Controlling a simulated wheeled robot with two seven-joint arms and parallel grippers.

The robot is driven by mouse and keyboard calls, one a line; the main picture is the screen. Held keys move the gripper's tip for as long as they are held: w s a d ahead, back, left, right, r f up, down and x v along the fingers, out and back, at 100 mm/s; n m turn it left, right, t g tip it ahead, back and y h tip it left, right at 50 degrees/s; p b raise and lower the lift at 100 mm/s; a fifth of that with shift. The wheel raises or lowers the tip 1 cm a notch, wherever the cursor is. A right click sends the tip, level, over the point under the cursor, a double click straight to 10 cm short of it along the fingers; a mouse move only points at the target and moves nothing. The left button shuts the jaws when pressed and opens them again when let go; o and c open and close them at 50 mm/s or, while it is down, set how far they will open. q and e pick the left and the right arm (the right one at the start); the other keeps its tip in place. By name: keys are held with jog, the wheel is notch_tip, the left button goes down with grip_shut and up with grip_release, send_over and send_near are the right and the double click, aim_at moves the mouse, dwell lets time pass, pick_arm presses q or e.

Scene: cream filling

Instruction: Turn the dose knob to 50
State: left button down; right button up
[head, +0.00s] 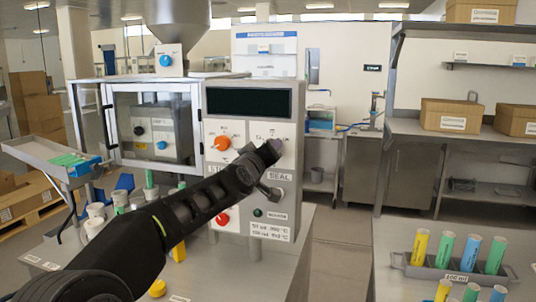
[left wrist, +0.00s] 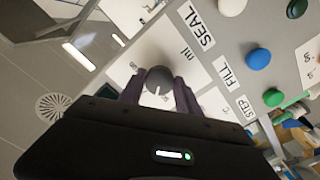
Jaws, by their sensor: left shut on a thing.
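The dose knob (left wrist: 160,80) is a round grey knob with a short white pointer line, on a white plate marked "ml". In the left wrist view the line points toward the bottom of the picture; the scale figures are too small or hidden to read. My left gripper (left wrist: 155,88) is shut on the knob, one finger on each side. In the head view my left gripper (head: 274,149) is at the upper right of the grey control panel (head: 240,170) and hides the knob. The panel's display (head: 249,102) is dark. My right gripper is not in view.
The left wrist view shows blue (left wrist: 259,59) and green (left wrist: 272,97) buttons. A tube rack (head: 455,272) stands at right.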

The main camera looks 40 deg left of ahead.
pick_arm(q)
jog(key=n, duration=0.4)
jog(key=shift+n+b, duration=0.3)
jog(key=shift+b, duration=0.05)
dwell(0.3)
jog(key=c, duration=0.9)
grip_release()
jog(key=shift+o, duration=0.2)
jog(key=v, duration=0.8)
jog(key=shift+b, duration=0.35)
jog(key=shift+w, duration=0.1)
